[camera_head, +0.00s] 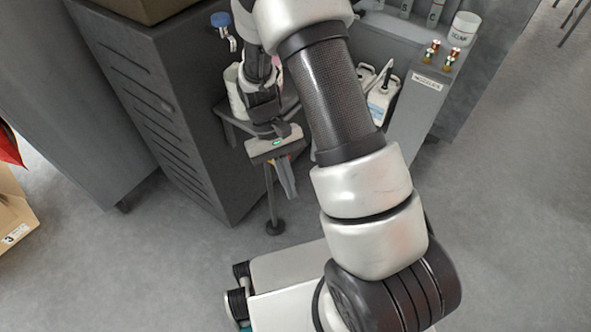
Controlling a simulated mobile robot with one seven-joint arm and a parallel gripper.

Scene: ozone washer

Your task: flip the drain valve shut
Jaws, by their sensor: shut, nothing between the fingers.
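A small fitting with a blue handle (220,19) and a bright metal body sticks out from the side of the dark grey cabinet at the top. It appears to be the drain valve. I cannot tell its handle position at this size. My gripper (263,106) appears as the dark end of my arm, right of and below the valve in the picture, over a small stand. It is shut and empty. Its fingertips are hard to make out against the dark parts there, and I see no contact with the valve.
The slatted cabinet (160,100) fills the upper left. Beside my gripper are a white container (236,92) and a grey box with a green light (276,146). White jugs (383,100) stand behind my arm. A cardboard box (15,212) lies left. The floor at right is clear.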

